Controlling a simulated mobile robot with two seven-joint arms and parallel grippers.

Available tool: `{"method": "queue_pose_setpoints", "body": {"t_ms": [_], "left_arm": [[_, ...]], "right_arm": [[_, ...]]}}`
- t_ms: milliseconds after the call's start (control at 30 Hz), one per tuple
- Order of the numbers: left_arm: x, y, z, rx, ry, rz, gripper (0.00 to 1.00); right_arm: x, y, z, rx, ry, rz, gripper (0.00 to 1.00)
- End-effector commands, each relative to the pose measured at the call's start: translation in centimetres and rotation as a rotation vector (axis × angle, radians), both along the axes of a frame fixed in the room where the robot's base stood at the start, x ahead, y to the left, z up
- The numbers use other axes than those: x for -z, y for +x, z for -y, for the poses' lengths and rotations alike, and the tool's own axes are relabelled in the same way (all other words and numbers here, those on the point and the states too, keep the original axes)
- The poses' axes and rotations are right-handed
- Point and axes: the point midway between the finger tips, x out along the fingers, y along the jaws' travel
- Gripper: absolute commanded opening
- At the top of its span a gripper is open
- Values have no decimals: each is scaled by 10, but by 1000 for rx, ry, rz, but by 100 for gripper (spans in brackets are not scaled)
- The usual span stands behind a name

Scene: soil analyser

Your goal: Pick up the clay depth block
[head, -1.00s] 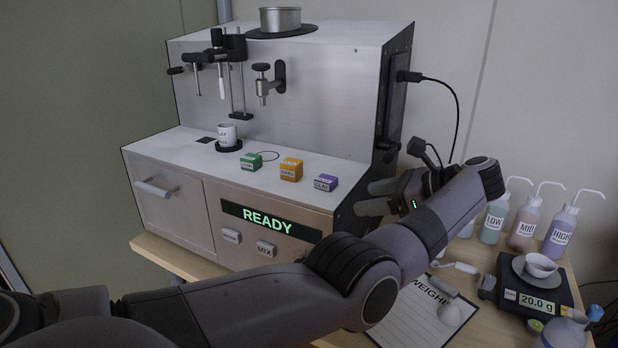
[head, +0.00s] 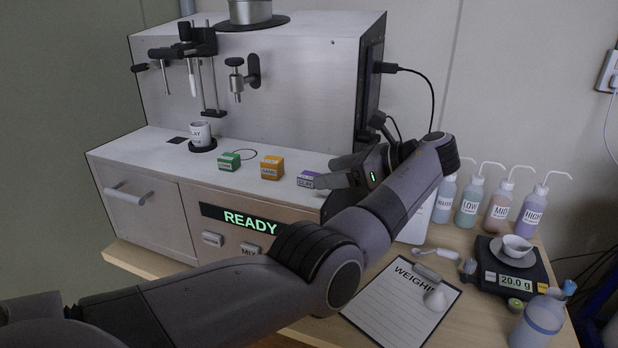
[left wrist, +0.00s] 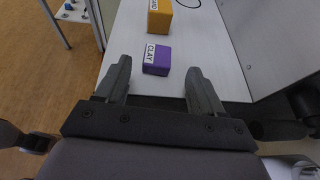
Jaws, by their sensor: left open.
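The clay depth block is a small purple block (head: 306,179) with a white CLAY label. It sits at the right end of the machine's white ledge. It also shows in the left wrist view (left wrist: 157,60), just beyond the fingertips and between their lines, nearer the left finger. My left gripper (head: 340,175) is at the ledge's right end, close to the block and partly in front of it. In the left wrist view the gripper (left wrist: 160,80) is open with nothing between its fingers. My right gripper is not in view.
An orange SAND block (head: 271,168) and a green block (head: 229,162) stand left of the clay block. A labelled cup (head: 200,133) stands farther left under the machine's fittings. The machine's upright back panel (head: 300,90) rises behind the ledge. Bottles (head: 498,208) and a scale (head: 512,268) stand at right.

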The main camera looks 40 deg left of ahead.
Motion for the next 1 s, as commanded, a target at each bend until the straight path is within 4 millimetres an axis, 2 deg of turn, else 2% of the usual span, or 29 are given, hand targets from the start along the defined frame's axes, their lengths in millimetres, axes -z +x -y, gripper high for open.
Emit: {"method": "queue_pose_setpoints", "body": {"t_ms": [367,500,800,967,1000], "left_arm": [[3,-9,-31,-3,0,1,68],[10,-12,-46,-3,0,0,68],[12,-12,-50,0,1,1,68],[12,-12,-49,0,0,1,16],[12,-12,-49,0,0,0,13]], "right_arm": [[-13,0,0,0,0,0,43],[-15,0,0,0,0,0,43],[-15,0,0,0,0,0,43],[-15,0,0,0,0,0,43],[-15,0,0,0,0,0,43]]}}
